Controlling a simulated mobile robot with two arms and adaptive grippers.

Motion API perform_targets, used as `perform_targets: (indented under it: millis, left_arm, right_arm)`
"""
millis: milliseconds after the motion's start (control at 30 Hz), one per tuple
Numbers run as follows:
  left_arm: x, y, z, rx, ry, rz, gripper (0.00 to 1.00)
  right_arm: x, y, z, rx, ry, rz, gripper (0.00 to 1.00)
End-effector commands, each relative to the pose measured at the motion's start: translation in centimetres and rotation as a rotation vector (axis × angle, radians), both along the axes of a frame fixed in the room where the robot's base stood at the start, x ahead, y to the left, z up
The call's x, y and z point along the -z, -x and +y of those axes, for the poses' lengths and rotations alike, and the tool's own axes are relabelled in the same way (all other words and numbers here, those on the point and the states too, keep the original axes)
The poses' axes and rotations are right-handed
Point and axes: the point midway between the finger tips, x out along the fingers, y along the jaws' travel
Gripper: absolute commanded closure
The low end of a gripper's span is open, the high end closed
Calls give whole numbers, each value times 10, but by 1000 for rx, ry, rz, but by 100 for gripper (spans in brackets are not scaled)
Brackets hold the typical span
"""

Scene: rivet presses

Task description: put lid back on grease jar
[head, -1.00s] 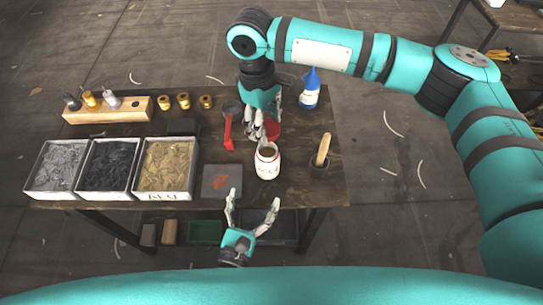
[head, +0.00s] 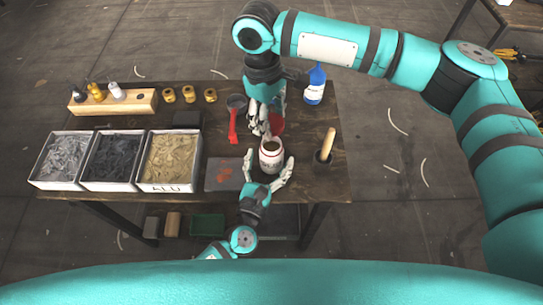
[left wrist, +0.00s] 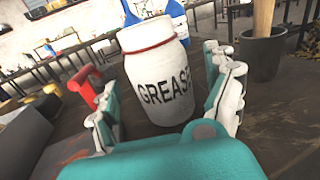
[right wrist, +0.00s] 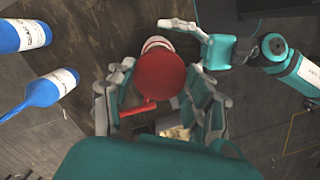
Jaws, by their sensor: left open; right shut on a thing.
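The grease jar (head: 271,154) is white with a red band at its neck and stands upright and open on the table. Its GREASE label faces me in the left wrist view (left wrist: 157,80). My left gripper (head: 269,164) is open, with its fingers on either side of the jar; I cannot tell if they touch it. The red lid (head: 277,124) is in my right gripper (head: 264,128), just behind the jar. In the right wrist view the lid (right wrist: 160,75) sits between the fingers and partly hides the jar (right wrist: 157,43).
A red-handled tool (head: 233,125) lies left of the jar, near a grey mat (head: 222,180). A dark cup with a wooden handle (head: 324,158) stands to the right. A blue bottle (head: 315,85) is behind. Three bins of parts (head: 168,185) stand at left.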

Motion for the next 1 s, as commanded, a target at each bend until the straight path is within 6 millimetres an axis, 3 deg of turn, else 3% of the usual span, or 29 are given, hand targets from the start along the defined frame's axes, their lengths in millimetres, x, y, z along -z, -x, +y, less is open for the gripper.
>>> perform_targets:
  millis: [200, 500, 1000]
  left_arm:
    - [0, -15, -5, 0, 1, 1, 14]
    - [0, -17, -5, 0, 1, 0, 14]
    - [0, -16, -5, 0, 0, 0, 78]
  right_arm:
    - [0, 0, 0, 0, 0, 0, 57]
    - [0, 0, 0, 0, 0, 0, 57]
    - [0, 0, 0, 0, 0, 0, 57]
